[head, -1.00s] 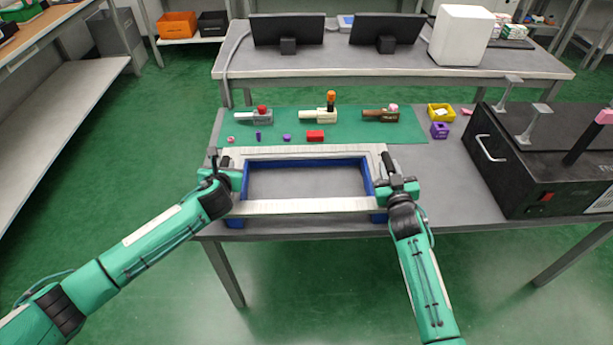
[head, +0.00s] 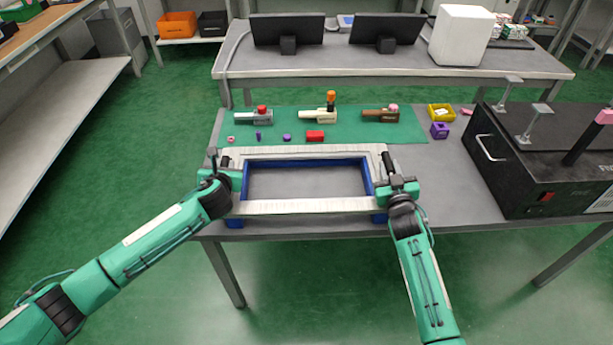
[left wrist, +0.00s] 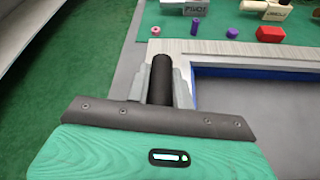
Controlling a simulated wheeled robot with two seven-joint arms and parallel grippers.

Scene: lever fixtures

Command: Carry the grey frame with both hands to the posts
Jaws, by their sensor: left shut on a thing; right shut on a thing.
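The pale grey rectangular frame (head: 305,206) is at the front of the grey table, its open middle showing the tabletop. Blue parts (head: 305,163) line its inner edge, and blue blocks (head: 379,218) show below its front corners. I cannot tell if these are the posts, or if the frame touches them. My left gripper (head: 224,167) is shut on the black upright handle at the frame's left side; the handle (left wrist: 161,80) shows between its fingers in the left wrist view. My right gripper (head: 391,172) is shut on the black handle (head: 388,160) at the right side.
Behind the frame, a green mat (head: 350,128) holds several small coloured items and lever fixtures. A black box (head: 540,160) with a handle stands at the right, beyond a strip of bare table.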

